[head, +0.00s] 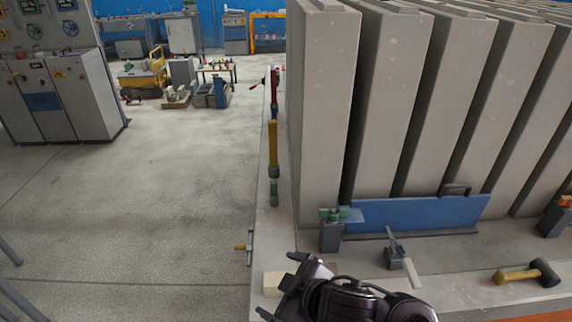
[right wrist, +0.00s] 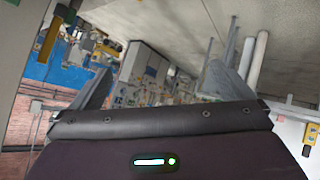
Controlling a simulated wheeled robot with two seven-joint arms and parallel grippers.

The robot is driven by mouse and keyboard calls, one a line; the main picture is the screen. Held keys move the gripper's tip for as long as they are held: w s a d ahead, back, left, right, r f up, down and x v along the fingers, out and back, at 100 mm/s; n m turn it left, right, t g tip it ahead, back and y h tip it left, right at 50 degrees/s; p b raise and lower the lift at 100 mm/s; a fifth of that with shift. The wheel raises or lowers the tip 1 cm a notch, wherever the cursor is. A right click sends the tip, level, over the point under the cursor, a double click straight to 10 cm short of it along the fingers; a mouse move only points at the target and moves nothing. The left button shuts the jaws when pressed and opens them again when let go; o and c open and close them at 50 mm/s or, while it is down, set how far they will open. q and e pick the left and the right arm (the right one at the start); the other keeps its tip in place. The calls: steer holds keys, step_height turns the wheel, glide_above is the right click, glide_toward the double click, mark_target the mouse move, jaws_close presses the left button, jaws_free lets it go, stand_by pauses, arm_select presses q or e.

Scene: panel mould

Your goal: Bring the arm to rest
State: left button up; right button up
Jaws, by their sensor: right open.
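My right gripper (head: 281,286) is at the bottom of the head view, above the front left corner of the grey mould bench (head: 275,215). Its jaws are spread and point left, with nothing seen between them. A pale block (head: 274,283) shows behind the gripper and is partly hidden by it; I cannot tell if they touch. In the right wrist view the two fingers of the right gripper (right wrist: 160,85) stand wide apart, with the workshop floor and distant equipment beyond. My left gripper is not in view.
Tall grey panels (head: 325,110) stand on the bench. A blue plate (head: 415,213) stands at their foot, near a lever clamp (head: 394,255). A mallet (head: 530,272) lies at the right. The floor (head: 150,200) left of the bench is mostly clear.

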steer(key=s+d+f+m+g+h, duration=0.1)
steer(key=s+d+f+m+h, duration=0.1)
steer(key=s+d+m, duration=0.35)
steer(key=s+d+f+m+g+h, duration=0.2)
steer(key=d+f+h, duration=0.1)
steer(key=d, duration=0.5)
steer(key=s+d+f+m+g+h, duration=0.1)
steer(key=s+d+f+m+h, duration=0.1)
steer(key=s+d+m, duration=0.3)
step_height(320, 180, down, 32)
steer(key=d+r+n+g+b, duration=0.1)
steer(key=d+g, duration=0.1)
steer(key=s+d+f+g+b, duration=0.1)
steer(key=s+d+f, duration=0.2)
steer(key=s+f, duration=1.6)
steer(key=shift+s+d+f, duration=0.15)
steer(key=shift+s+f, duration=0.2)
steer(key=shift+s, duration=0.35)
